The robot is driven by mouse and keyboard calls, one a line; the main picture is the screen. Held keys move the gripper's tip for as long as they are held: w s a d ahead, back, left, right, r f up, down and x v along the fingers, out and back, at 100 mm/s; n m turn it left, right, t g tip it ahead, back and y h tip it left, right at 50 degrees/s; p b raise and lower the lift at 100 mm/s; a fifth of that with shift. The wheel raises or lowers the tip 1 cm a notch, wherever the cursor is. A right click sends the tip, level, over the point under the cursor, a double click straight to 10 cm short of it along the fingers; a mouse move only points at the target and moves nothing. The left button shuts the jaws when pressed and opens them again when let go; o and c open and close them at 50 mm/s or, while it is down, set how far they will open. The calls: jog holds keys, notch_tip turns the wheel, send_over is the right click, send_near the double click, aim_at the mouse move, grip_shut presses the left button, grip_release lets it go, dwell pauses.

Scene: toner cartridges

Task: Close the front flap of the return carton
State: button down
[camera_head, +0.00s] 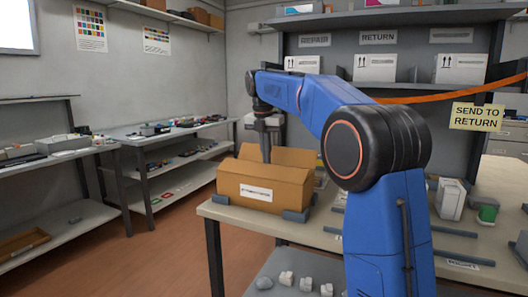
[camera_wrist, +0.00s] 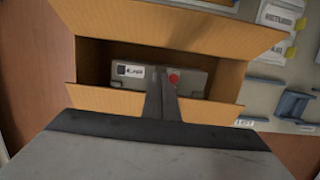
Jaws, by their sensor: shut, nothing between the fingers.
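The return carton (camera_head: 234,190) is an open brown box with a white label, standing on the near left corner of the table. In the wrist view the carton (camera_wrist: 90,62) shows one wide flap (camera_wrist: 150,18) open at the top of the picture and a narrower panel (camera_wrist: 105,100) along the bottom; I cannot tell which is the front flap. A grey toner cartridge (camera_wrist: 196,80) with a label and a red spot lies inside. My gripper (camera_head: 266,160) is shut and empty, pointing down at the carton's opening. Its fingers (camera_wrist: 160,85) partly hide the cartridge; contact with cardboard cannot be told.
Blue-grey blocks (camera_head: 296,215) sit at the carton's base. Shelves with white boxes (camera_head: 375,67) stand behind. The floor (camera_head: 170,245) left of the table is clear.

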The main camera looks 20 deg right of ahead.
jog(key=shift+w+d+f+g+y, duration=0.3)
jog(key=shift+f, duration=0.35)
jog(key=shift+w+d+f+g+y, duration=0.1)
jog(key=shift+f+g+y, duration=0.6)
jog(key=shift+f+g, duration=0.15)
jog(key=shift+r, duration=0.1)
